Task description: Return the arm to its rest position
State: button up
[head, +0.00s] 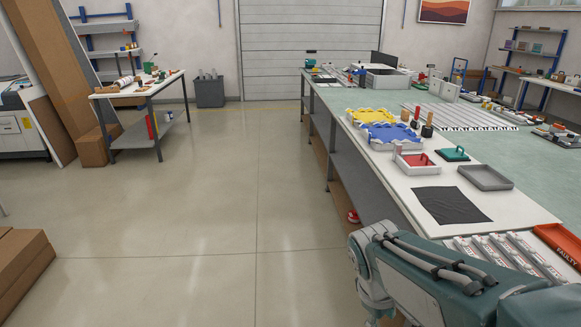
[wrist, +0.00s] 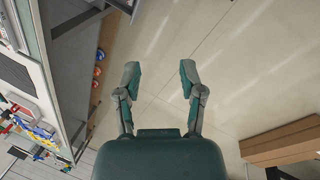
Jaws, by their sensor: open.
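My arm (head: 430,275) shows at the lower right of the head view, beside the near end of the long workbench (head: 545,215). Its gripper end is not clearly seen there. In the wrist view my gripper (wrist: 160,75) is open, with its two fingers apart and nothing between them. Bare floor lies beyond the fingertips. The bench edge and its lower shelf run along the left of the wrist view, apart from the fingers.
On the bench are a black cloth (head: 452,205), a grey tray (head: 486,177), a red bin marked FAULTY (head: 560,243) and blue parts (head: 392,133). Cardboard boxes (head: 22,265) stand at lower left. The floor (head: 200,200) between is clear. A small table (head: 140,88) stands farther back.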

jog(key=s+r+m+t+y, duration=0.2)
jog(key=s+r+m+t, duration=0.2)
jog(key=s, duration=0.5)
jog(key=a+r+m, duration=0.1)
jog(key=r+m, duration=0.1)
jog(key=m, duration=0.1)
jog(key=shift+s+y, duration=0.2)
jog(key=shift+y, duration=0.1)
jog(key=shift+d, duration=0.15)
dwell(0.7)
